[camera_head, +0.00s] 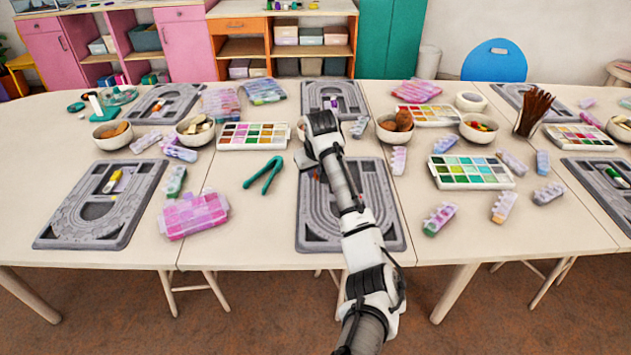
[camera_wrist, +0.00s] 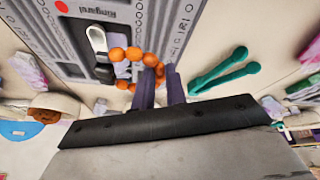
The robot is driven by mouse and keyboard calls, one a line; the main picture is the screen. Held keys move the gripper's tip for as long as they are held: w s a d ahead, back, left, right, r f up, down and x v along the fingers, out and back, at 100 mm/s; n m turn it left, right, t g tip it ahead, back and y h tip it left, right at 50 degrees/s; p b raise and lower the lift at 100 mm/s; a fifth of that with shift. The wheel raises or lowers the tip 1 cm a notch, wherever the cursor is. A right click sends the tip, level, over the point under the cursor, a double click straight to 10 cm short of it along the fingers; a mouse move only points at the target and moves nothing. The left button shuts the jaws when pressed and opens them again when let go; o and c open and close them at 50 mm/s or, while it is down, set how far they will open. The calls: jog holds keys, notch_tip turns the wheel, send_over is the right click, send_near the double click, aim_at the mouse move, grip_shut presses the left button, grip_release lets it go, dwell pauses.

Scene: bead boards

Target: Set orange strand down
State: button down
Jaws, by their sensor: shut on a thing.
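The orange strand (camera_wrist: 118,54) is a curved string of round orange beads. In the wrist view it curls at the tips of my gripper (camera_wrist: 160,74), whose two dark fingers are close together on it. The strand appears over or against the grey bead board (camera_wrist: 72,50); I cannot tell whether it touches the board. In the head view, the same board (camera_head: 385,215) lies at the front middle of the table, under my arm. My arm hides most of the gripper and strand there.
Green tweezers (camera_head: 264,174) lie left of the board, with a pink bead case (camera_head: 193,214) farther left. A teal bead palette (camera_head: 470,173) stands to the right. Bowls (camera_head: 394,128) and another board (camera_head: 352,97) are behind. Bare table shows right of the board.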

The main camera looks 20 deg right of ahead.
aim_at(314, 190)
jog(key=shift+f+p, duration=0.4)
jog(key=shift+f, duration=2.25)
jog(key=shift+f, duration=0.15)
jog(key=c, duration=1.4)
grip_release()
jog(key=shift+c, duration=0.2)
